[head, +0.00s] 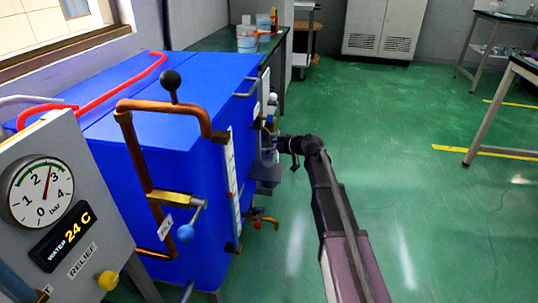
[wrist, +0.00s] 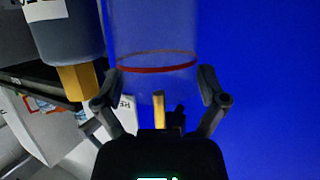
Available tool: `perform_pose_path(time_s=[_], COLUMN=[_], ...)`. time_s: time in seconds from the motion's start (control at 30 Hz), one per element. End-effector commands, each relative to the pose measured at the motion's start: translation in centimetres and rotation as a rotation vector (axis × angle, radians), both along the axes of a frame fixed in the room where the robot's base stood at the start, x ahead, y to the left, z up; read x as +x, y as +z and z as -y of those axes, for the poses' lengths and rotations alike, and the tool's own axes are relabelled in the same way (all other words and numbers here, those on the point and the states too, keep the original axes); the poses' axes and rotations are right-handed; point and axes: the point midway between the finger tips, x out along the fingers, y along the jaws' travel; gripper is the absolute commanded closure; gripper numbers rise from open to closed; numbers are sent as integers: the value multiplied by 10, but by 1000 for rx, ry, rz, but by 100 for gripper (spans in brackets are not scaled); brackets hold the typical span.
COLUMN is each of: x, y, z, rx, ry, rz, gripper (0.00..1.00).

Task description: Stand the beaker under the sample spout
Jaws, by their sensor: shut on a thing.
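In the wrist view a clear beaker (wrist: 155,40) with a red band stands between the two fingers of my gripper (wrist: 160,75), which is shut on it. A small brass piece (wrist: 158,112) shows below the band, near the gripper's palm; I cannot tell if it is the sample spout. In the head view my gripper (head: 283,146) is at the far end of the blue generator's side, above a small grey shelf (head: 266,172). The beaker is too small there to make out clearly. Whether it touches the shelf cannot be told.
The blue generator (head: 200,130) stands close on the left, with copper pipes and a blue-knobbed valve (head: 185,232) jutting out. In the wrist view a grey cylinder with a brass hex end (wrist: 78,82) is left of the beaker.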

Motion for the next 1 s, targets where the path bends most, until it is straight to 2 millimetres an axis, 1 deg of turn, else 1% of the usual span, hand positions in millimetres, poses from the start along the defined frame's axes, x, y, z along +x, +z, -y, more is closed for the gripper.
perform_pose_path(time_s=[0.33,0.47,0.73,0.83,1.0], x=[0,0,0,0,0], y=[-2,-10,-31,-35,-35], z=[1,1,1,2,2], rx=[1,1,0,0,0], ry=[0,0,-1,-1,-1], rz=[-1,-1,0,0,0], gripper=[57,57,57,57,57])
